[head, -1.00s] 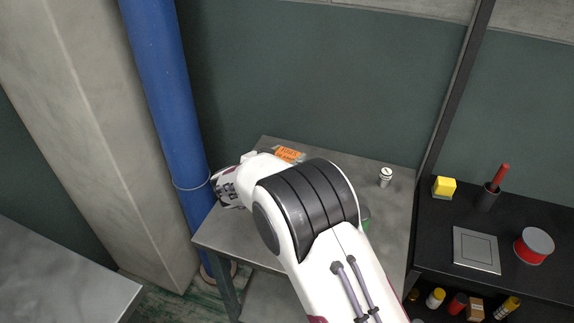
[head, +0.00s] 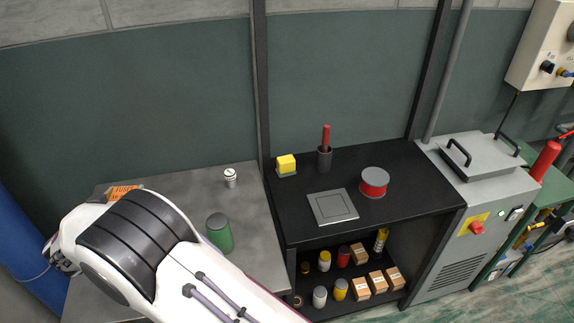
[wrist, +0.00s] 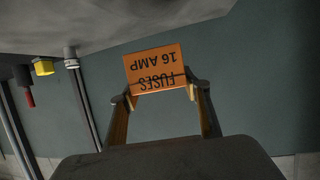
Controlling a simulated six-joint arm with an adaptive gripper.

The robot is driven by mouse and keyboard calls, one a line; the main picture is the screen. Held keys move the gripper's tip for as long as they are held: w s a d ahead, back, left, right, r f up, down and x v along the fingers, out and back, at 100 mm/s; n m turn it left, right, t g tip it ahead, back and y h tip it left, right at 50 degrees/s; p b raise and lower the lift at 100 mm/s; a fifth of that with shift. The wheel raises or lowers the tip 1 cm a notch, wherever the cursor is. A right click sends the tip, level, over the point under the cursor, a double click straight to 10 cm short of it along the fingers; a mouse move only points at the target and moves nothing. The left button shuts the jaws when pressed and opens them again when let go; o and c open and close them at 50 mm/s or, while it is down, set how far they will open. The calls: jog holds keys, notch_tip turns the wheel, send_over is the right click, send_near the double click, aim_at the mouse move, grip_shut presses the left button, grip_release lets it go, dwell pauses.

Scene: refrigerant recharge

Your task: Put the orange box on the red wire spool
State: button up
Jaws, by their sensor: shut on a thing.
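The orange box (wrist: 154,66), marked "FUSES 16 AMP", is held between the two fingertips of my gripper (wrist: 161,92) in the wrist view, its lettering upside down there. In the head view the orange box (head: 124,191) shows in part just beyond my arm, at the back left of the grey table; my arm hides the gripper there. The red wire spool (head: 374,186) stands on the black bench to the right, with a flat grey top and a red side. Its top is bare. The box is well to the left of the spool.
On the black bench (head: 432,190), a grey square plate (head: 332,207), a yellow block (head: 286,165) and a dark cup with a red stick (head: 324,157) stand near the spool. A green can (head: 219,233) and a small white can (head: 230,178) stand on the grey table.

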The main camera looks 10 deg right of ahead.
jog(key=shift+w+d, duration=0.1)
jog(key=shift+d, duration=0.05)
jog(key=w+d+r+m+g+h, duration=0.1)
jog(key=w+d+m+h, duration=0.15)
jog(key=d, duration=0.95)
jog(key=w+d+r+m+g+h, duration=0.15)
jog(key=w+d, duration=0.25)
jog(key=d, duration=0.9)
jog(key=w+d+m+h, duration=0.2)
jog(key=w+d+h, duration=0.15)
jog(key=d, duration=0.85)
jog(key=s+d+m+g+h, duration=0.1)
jog(key=s+d+m, duration=0.1)
jog(key=d, duration=0.9)
jog(key=s+d+r+m+g+h, duration=0.1)
jog(key=s+d, duration=0.3)
jog(key=d, duration=0.8)
jog(key=s+d+m+g+h, duration=0.1)
jog(key=s+d+m+g, duration=0.1)
jog(key=d, duration=1)
jog(key=shift+s+d+r+m+g, duration=0.15)
jog(key=shift+s+r+m+g, duration=0.25)
jog(key=shift+s+g, duration=0.25)
jog(key=shift+f, duration=3.1)
